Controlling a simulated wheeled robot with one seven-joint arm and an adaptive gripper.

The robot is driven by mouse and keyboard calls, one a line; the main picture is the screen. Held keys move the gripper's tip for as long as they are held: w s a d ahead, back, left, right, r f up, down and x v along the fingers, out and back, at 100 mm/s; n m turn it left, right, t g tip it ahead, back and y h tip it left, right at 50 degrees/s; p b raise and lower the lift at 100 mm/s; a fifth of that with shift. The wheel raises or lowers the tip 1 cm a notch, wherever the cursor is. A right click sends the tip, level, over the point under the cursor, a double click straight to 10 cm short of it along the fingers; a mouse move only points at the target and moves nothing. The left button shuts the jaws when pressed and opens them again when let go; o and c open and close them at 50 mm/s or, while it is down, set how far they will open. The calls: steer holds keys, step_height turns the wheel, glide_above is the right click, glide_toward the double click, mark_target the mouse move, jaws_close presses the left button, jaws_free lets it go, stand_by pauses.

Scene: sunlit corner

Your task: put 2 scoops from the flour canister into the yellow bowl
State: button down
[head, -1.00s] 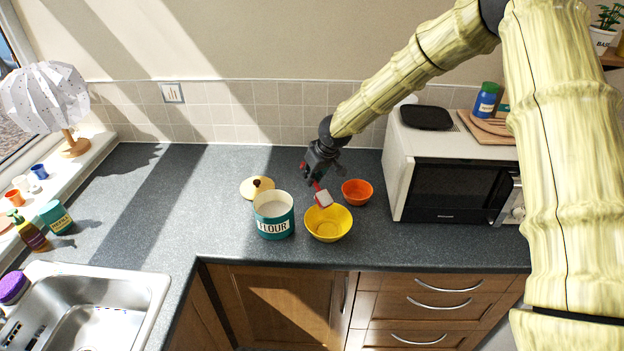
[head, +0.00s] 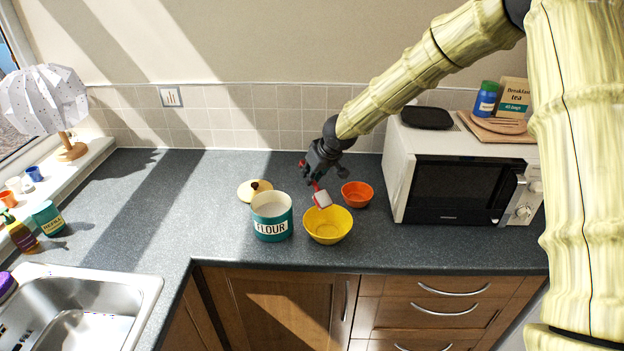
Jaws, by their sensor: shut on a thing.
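The teal flour canister (head: 272,230) stands open on the counter, with pale flour (head: 270,207) visible inside. The yellow bowl (head: 328,236) stands just to its right; its visible inside looks yellow, with no clear flour in it. My gripper (head: 312,181) is shut on the red handle of a scoop (head: 322,199). The scoop's pale head is above the back rim of the yellow bowl, tilted downward. Whether the head is filled with flour or is itself white, I cannot tell. The canister's cream lid (head: 255,191) with a dark knob lies behind the canister.
An orange bowl (head: 357,194) stands behind and right of the yellow bowl. The white microwave (head: 462,187) is farther right. A sink (head: 82,310) is at front left. The counter (head: 180,205) left of the canister is clear.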

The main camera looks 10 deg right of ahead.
steer(key=shift+s+r+b, duration=0.2)
steer(key=shift+s+b, duration=0.1)
steer(key=shift+b, duration=0.45)
steer(key=shift+f+b, duration=0.1)
steer(key=shift+b, duration=0.4)
steer(key=shift+t, duration=0.3)
steer(key=shift+s+b, duration=0.1)
steer(key=shift+b, duration=0.9)
steer(key=t+b, duration=0.1)
steer(key=b, duration=0.4)
steer(key=s+r+t+y+b, duration=0.1)
steer(key=b, duration=0.5)
steer(key=shift+s+d, duration=0.3)
steer(key=shift+d, duration=0.05)
steer(key=s+t+b, duration=0.1)
steer(key=b, duration=0.4)
steer(key=s+t+b, duration=0.1)
steer(key=b, duration=0.4)
steer(key=d+r+t+y+b, duration=0.1)
steer(key=b, duration=0.5)
steer(key=shift+s+t, duration=0.3)
steer(key=shift+s, duration=0.1)
steer(key=shift+s+d+t+b, duration=0.15)
steer(key=shift+s+t+b, duration=0.15)
steer(key=shift+b, duration=0.9)
steer(key=shift+s+d+r+t+y+b, duration=0.2)
steer(key=shift+s+r+t+y+b, duration=0.25)
steer(key=shift+t+b, duration=0.2)
